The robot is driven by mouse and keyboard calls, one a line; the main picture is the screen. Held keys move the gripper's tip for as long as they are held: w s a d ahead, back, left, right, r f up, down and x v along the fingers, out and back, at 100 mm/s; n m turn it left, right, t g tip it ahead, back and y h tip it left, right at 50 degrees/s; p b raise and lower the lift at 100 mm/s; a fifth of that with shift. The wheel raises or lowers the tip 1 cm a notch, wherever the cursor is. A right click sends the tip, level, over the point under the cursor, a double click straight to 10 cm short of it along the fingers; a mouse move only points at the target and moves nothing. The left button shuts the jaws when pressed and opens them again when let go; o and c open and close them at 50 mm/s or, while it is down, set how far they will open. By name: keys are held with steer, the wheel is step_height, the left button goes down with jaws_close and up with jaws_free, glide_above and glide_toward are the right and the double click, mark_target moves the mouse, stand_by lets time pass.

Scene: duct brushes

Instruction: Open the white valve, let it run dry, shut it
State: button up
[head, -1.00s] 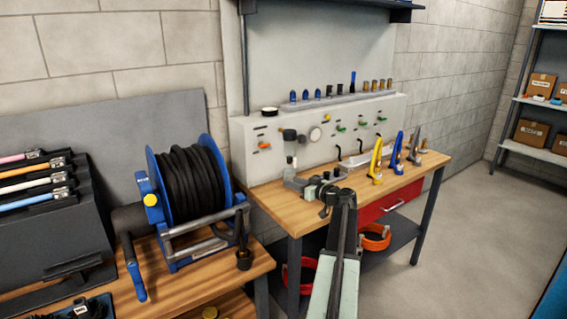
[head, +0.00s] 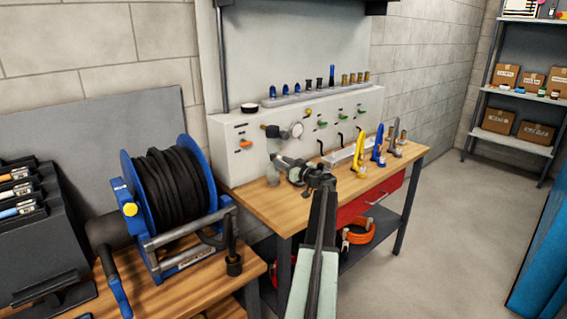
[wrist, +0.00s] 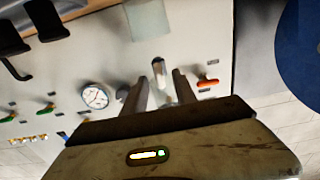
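A grey panel (head: 222,160) stands at the back of the workbench. A dark fitting (head: 270,130) sticks out of it, with a pale, clear-looking cylinder (head: 272,172) hanging below. My gripper (head: 283,163) is just right of this cylinder in the head view. In the wrist view, which looks upside down, my gripper (wrist: 159,88) has its fingers apart, with a pale upright piece (wrist: 158,70) showing between them. I cannot tell whether the fingers touch it. This piece may be the white valve, but it is too small to be sure.
An orange lever (head: 246,144) and a gauge (head: 297,129) flank the fitting. Green levers (head: 343,116) are further right. Yellow (head: 361,155) and blue (head: 378,146) tools stand on the workbench (head: 250,203). A blue hose reel (head: 130,180) stands left.

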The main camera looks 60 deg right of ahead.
steer(key=shift+w+d, duration=0.1)
steer(key=shift+w, duration=0.2)
jaws_close()
steer(key=shift+s, duration=0.1)
steer(key=shift+m, duration=0.3)
steer(key=shift+s+d+f+m, duration=0.1)
steer(key=shift+f+m, duration=0.05)
steer(key=shift+m, duration=4.15)
steer(key=shift+f+m, duration=0.15)
steer(key=shift+m, duration=4.15)
